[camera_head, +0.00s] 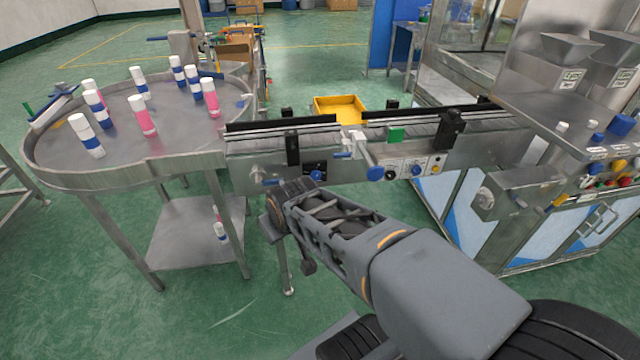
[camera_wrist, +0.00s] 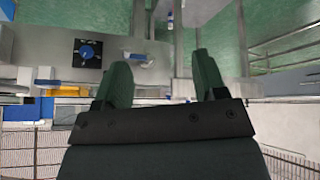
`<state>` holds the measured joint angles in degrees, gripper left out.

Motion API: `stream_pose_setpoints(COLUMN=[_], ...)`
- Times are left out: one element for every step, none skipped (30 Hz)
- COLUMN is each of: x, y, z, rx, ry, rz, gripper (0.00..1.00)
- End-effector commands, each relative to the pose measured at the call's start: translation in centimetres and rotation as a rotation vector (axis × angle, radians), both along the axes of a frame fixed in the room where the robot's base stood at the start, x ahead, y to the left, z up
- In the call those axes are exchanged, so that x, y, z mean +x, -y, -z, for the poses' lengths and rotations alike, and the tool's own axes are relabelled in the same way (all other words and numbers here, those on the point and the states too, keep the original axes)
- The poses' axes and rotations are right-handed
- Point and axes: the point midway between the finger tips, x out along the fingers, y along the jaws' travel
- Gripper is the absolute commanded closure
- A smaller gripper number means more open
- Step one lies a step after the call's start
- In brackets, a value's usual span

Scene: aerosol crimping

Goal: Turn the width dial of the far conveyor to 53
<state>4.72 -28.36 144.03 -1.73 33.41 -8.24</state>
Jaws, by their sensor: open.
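The conveyor (camera_head: 262,178) runs across the middle of the head view. On its near side, a blue dial (camera_head: 316,175) sits on a black plate, partly behind my arm. In the wrist view, a blue dial on a black square plate with pale marks (camera_wrist: 87,52) shows at upper left; its reading is too small to tell. My gripper (camera_wrist: 162,80) is open and empty, with its dark green fingers apart. The dial lies to the left of both fingers, clear of them. In the head view, my fingers cannot be made out.
A silver post with a blue end (camera_head: 375,173) juts from the conveyor's near side, right of the dial. A button panel (camera_head: 415,168) is further right. A round table (camera_head: 60,178) with several bottles stands left. A yellow bin (camera_head: 340,108) is behind the conveyor.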

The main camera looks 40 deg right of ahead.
Motion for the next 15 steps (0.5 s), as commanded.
stream_pose_setpoints(x=[1.5, 2.5, 3.7, 4.6, 5.3, 6.2, 6.7, 7.1, 7.6, 7.9, 8.1, 8.3, 8.3, 8.4, 8.4], y=[1.4, 2.3, 3.6, 4.5, 5.6, 6.8, 7.8, 9.0, 10.3, 11.1, 11.9, 12.9, 13.6, 14.2, 15.0], z=[3.5, 4.4, 5.6, 6.5, 7.2, 8.1, 8.7, 9.3, 9.9, 10.3, 10.7, 11.2, 11.5, 11.7, 12.0], rx=[-0.046, -0.080, -0.132, -0.173, -0.217, -0.274, -0.315, -0.370, -0.437, -0.485, -0.531, -0.591, -0.635, -0.677, -0.729], ry=[0.064, 0.114, 0.178, 0.224, 0.271, 0.328, 0.371, 0.407, 0.453, 0.486, 0.517, 0.553, 0.577, 0.600, 0.626], rz=[-0.015, -0.028, -0.045, -0.057, -0.069, -0.081, -0.092, -0.087, -0.092, -0.097, -0.102, -0.109, -0.112, -0.115, -0.117], gripper=[0.35, 0.35, 0.35, 0.35, 0.35, 0.35, 0.35, 0.35, 0.35, 0.35, 0.35, 0.35, 0.35, 0.35, 0.35])
